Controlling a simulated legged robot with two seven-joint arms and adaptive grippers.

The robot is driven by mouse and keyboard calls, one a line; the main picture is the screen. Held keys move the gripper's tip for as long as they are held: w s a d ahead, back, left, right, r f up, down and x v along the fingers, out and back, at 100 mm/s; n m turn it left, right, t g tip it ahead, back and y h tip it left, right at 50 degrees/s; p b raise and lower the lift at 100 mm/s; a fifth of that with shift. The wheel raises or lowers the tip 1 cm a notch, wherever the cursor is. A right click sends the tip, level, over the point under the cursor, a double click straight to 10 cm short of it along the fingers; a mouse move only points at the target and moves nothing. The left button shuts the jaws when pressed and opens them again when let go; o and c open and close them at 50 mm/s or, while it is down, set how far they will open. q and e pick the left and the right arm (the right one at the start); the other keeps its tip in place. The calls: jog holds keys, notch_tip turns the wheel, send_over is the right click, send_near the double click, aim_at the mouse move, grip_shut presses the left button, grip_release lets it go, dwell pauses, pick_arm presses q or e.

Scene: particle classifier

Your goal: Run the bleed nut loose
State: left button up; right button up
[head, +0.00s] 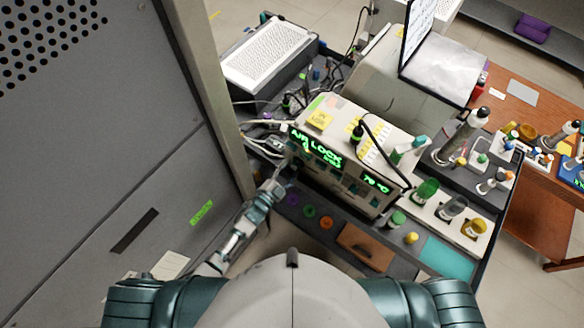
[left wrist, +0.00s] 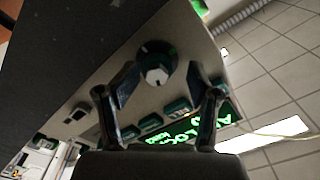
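In the left wrist view, a round dark-green knob with a white centre (left wrist: 156,66) sits on the instrument's front panel. I take it to be the bleed nut, but no label confirms this. My left gripper (left wrist: 158,82) is open, with one finger on each side of the knob. I cannot tell whether the fingertips touch it. In the head view my left gripper (head: 284,172) is at the left end of the white instrument box (head: 335,118), which shows green lit text; the knob is hidden there. My right gripper is out of view.
A large grey cabinet (head: 90,150) stands close to the left of my left arm. Cables (head: 262,142) lie behind the gripper. Several capped jars (head: 426,190) stand to the right of the box. A brown case (head: 366,246) and a teal mat (head: 446,258) lie in front.

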pick_arm(q)
jog(key=v, duration=1)
jog(key=shift+s, duration=0.45)
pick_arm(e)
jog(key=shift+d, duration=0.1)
pick_arm(q)
jog(key=shift+a, duration=0.1)
